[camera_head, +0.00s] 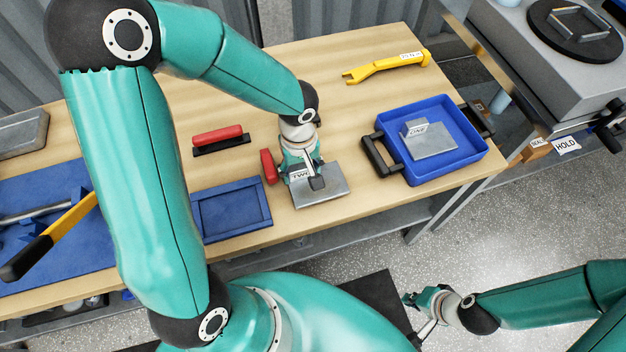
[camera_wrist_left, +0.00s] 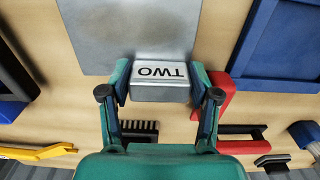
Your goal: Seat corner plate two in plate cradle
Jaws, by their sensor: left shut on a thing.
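Corner plate two (camera_head: 325,192) is a flat grey metal plate with an upright block labelled TWO. My left gripper (camera_head: 302,174) is shut on that block; in the left wrist view the fingers clasp both sides of the labelled block (camera_wrist_left: 161,92), with the plate (camera_wrist_left: 125,30) stretching beyond. I cannot tell whether the plate touches the table. A blue framed recess, seemingly the plate cradle (camera_head: 207,236), lies empty just left of the plate; its frame (camera_wrist_left: 240,55) also shows in the wrist view. My right gripper (camera_head: 418,312) is low over the floor, its opening unclear.
A blue tray (camera_head: 463,167) holding plate ONE stands to the right. A red-handled brush (camera_head: 218,134), a small red object (camera_head: 268,166) and a yellow tool (camera_head: 385,67) lie on the wooden table (camera_head: 320,78). A blue mat with tools (camera_head: 60,180) is at left.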

